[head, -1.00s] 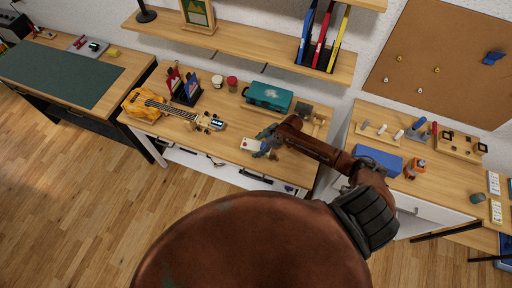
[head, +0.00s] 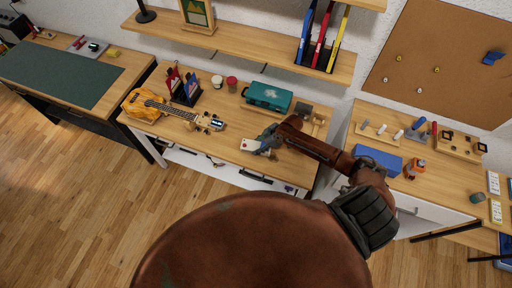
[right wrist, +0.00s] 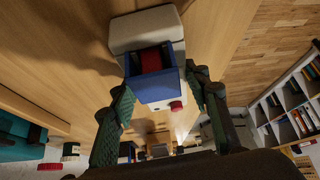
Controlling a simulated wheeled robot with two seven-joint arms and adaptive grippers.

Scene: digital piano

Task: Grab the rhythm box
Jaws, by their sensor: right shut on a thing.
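The rhythm box (head: 247,145) is a small pale box with a red knob on the middle table. In the right wrist view the rhythm box (right wrist: 150,40) shows a white body, a blue front part and a red knob. My right gripper (head: 265,144) reaches it from the right in the head view. In the right wrist view my right gripper (right wrist: 160,88) has a green-padded finger on either side of the blue part, shut on it. Whether the box is clear of the tabletop cannot be told. My left gripper is not in view.
A teal case (head: 268,97) stands behind the box. A blue box (head: 378,159) is on the right-hand table. The tabletop left of the rhythm box is mostly clear.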

